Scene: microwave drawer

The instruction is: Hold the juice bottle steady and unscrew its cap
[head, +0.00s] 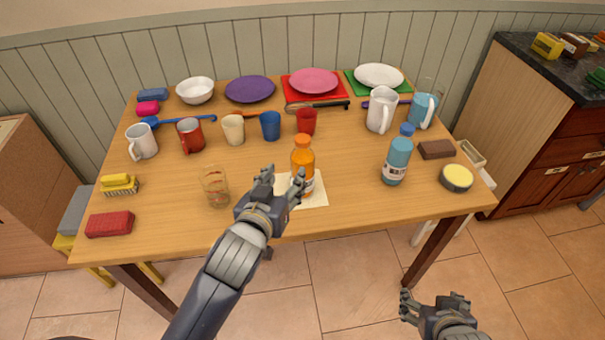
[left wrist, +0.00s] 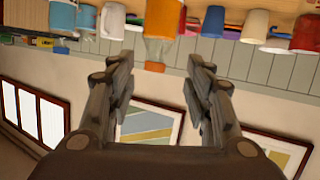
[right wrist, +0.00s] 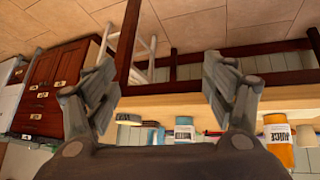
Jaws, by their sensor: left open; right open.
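The orange juice bottle (head: 303,158) stands upright on a pale mat (head: 316,193) near the table's front edge, with an orange cap (head: 302,140) on top. My left gripper (head: 282,180) is open just in front of it and partly covers its lower part. In the left wrist view the bottle (left wrist: 162,22) shows upside down, beyond the gap between the open fingers; I see no contact. My right gripper (head: 432,298) is open and empty, in front of the table at the lower right. The bottle also shows at the right of the right wrist view (right wrist: 280,148).
A blue bottle (head: 397,160) stands right of the juice bottle, and a clear glass (head: 216,188) stands left of my left gripper. Several cups, including a red one (head: 306,121) and a blue one (head: 270,125), stand behind. Plates line the back of the wooden table (head: 350,150).

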